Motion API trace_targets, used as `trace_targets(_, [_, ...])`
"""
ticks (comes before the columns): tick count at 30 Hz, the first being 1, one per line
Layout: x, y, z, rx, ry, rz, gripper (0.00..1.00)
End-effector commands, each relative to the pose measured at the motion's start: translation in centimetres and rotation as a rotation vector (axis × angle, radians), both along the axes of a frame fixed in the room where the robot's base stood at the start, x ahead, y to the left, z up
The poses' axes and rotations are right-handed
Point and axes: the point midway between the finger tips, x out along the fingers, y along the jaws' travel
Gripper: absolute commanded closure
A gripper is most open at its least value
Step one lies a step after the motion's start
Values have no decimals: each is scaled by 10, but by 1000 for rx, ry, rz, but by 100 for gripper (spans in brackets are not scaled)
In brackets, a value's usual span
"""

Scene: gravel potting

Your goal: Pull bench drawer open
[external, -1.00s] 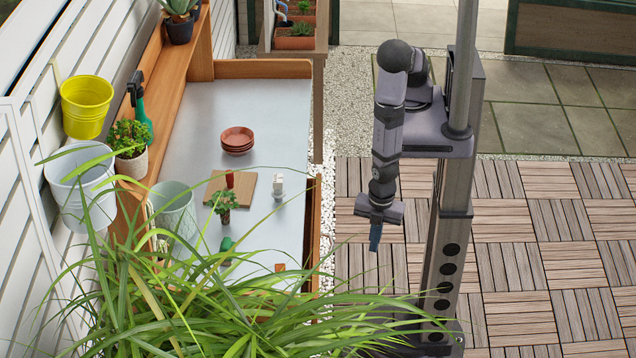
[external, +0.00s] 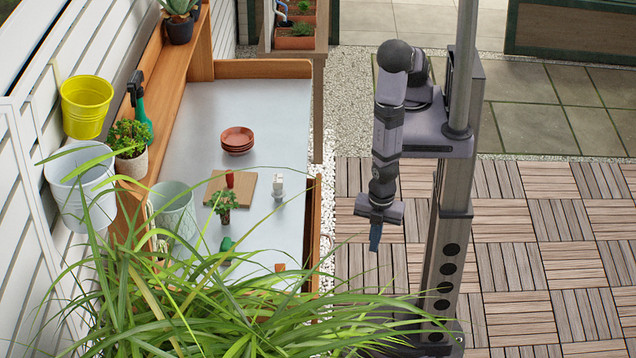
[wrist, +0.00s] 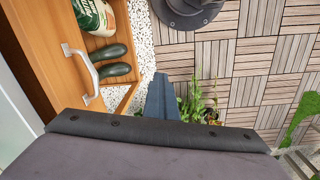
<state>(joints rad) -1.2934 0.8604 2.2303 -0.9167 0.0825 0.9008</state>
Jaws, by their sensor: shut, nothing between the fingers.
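The potting bench (external: 290,110) has a grey metal top, and its wooden front side (external: 312,245) faces my arm. In the wrist view a wooden drawer front (wrist: 40,65) lies at the left. A pale bar handle (wrist: 84,75) stands out from it. From these views I cannot tell whether the drawer is fully closed. My gripper (external: 375,238) hangs to the right of the bench, apart from it, pointing down. Its blue-grey fingers (wrist: 164,98) are together and empty. In the wrist view they are to the right of the handle and do not touch it.
A bag (wrist: 92,17) and dark green clogs (wrist: 110,60) show beside the handle. On the bench top are terracotta saucers (external: 237,140), a wooden board (external: 217,188) and a small plant (external: 223,204). Long grass leaves (external: 190,310) hide the near bench end. Decking (external: 520,220) is clear.

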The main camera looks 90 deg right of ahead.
Motion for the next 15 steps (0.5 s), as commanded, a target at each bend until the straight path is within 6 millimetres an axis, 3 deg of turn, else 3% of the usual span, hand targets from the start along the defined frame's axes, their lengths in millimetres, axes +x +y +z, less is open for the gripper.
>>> trace_targets(9, [0,0,0,0,0,0,100])
trace_targets(12, [0,0,0,0,0,0,84])
trace_targets(15, [0,0,0,0,0,0,84])
